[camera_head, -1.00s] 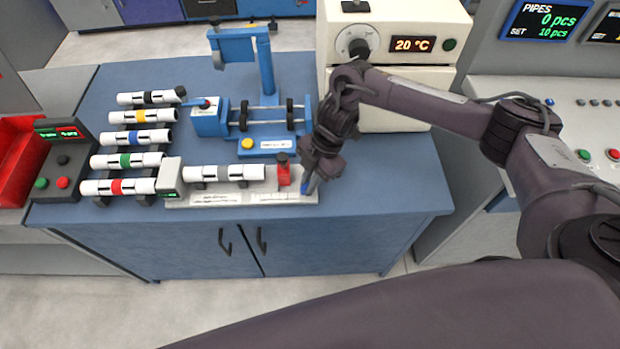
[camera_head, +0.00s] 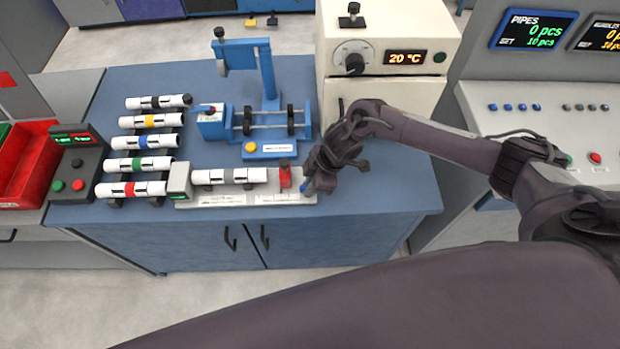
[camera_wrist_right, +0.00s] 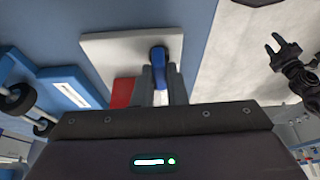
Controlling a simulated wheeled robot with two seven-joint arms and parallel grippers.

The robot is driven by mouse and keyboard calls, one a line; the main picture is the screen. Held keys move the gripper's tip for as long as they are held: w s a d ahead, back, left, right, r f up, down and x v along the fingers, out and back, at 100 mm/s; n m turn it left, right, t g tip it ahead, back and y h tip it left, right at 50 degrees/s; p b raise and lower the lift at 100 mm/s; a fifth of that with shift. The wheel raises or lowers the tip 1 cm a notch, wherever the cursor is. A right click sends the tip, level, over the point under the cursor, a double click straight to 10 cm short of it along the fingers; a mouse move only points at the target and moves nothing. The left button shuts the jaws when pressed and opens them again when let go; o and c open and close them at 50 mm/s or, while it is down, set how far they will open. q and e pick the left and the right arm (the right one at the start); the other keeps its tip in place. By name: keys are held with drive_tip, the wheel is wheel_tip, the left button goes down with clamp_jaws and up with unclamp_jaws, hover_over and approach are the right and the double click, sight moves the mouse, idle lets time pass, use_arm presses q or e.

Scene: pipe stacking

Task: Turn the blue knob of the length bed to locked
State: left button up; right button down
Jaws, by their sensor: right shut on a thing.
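The length bed (camera_head: 232,200) is a pale plate at the front of the blue bench, carrying a grey-banded pipe (camera_head: 229,176) and a red stop (camera_head: 285,177). Its blue knob (camera_head: 306,187) is at the right end, partly covered by my right gripper (camera_head: 310,185). In the right wrist view, the blue knob (camera_wrist_right: 159,68) stands between the two fingers of my right gripper (camera_wrist_right: 161,84), which is shut on it. The knob's lock marking cannot be read. My left gripper (camera_wrist_right: 283,46) shows in the right wrist view, away from the bed, with its fingers apart and empty.
Several colour-banded pipes lie on a rack (camera_head: 115,201) at left, beside a button box (camera_head: 77,171). A blue fixture (camera_head: 268,150) stands behind the bed. A cream oven (camera_head: 390,60) reading 20 °C stands behind my right arm. The bench front right of the bed is clear.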

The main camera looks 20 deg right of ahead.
drive_tip(key=shift+m, duration=0.4)
drive_tip(key=c, duration=1.5)
unclamp_jaws()
drive_tip(key=shift+o, duration=0.2)
drive_tip(key=v, duration=0.7)
drive_tip(key=shift+s+d+r+b, duration=0.15)
drive_tip(key=shift+d+r+b, duration=0.05)
drive_tip(key=shift+r+b, duration=0.2)
